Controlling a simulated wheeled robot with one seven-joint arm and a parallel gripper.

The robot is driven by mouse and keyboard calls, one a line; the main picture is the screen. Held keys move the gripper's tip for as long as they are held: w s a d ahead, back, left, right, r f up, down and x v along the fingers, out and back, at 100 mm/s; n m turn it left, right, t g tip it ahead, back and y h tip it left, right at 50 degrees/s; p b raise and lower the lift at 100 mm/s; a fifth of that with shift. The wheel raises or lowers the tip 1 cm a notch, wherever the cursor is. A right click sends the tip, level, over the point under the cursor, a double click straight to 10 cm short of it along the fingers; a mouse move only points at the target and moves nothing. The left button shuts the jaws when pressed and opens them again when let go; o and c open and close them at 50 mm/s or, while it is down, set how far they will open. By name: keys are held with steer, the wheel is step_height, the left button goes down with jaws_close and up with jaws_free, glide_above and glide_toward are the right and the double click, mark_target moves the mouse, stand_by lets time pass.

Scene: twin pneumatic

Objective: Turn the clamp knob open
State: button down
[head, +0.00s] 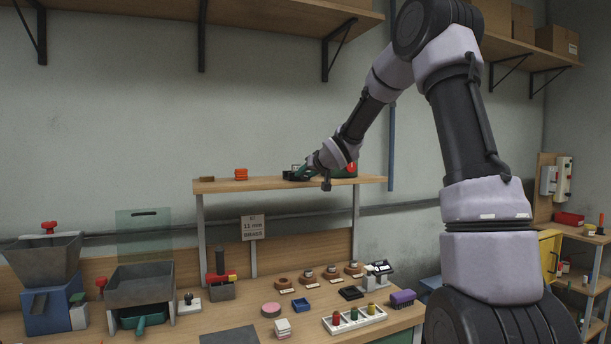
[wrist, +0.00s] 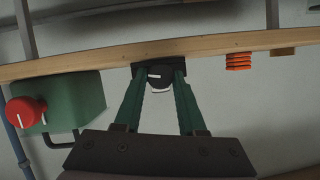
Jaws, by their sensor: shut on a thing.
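My gripper (head: 297,175) is at the high wooden shelf in the head view, reaching in from the right. In the wrist view, its two green fingers (wrist: 161,80) are shut on a black knob (wrist: 160,76) with a white line on its face, taken as the clamp knob. A dark base (wrist: 160,66) shows behind the knob at the shelf edge. The fingers hide the knob's sides. In the head view the gripper covers most of this spot, so the knob cannot be made out there.
A green box (wrist: 72,106) with a red knob (wrist: 26,112) stands beside the gripper on the shelf (wrist: 110,60). An orange ribbed piece (head: 241,174) and a small brown block (head: 207,179) are on the shelf's other side. The workbench below holds hoppers, trays and small parts.

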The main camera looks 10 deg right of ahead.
steer(key=shift+a+n+t+h, duration=0.2)
steer(key=shift+n+h, duration=0.55)
steer(key=shift+n, duration=0.25)
steer(key=shift+a+n+t+h, duration=0.1)
steer(key=shift+n+t+h, duration=0.1)
steer(key=shift+n+h, duration=0.7)
steer(key=shift+d, duration=0.1)
steer(key=c, duration=0.8)
jaws_free()
steer(key=shift+s, duration=0.1)
steer(key=v, duration=1)
steer(key=shift+s, duration=0.35)
steer(key=shift+r, duration=0.1)
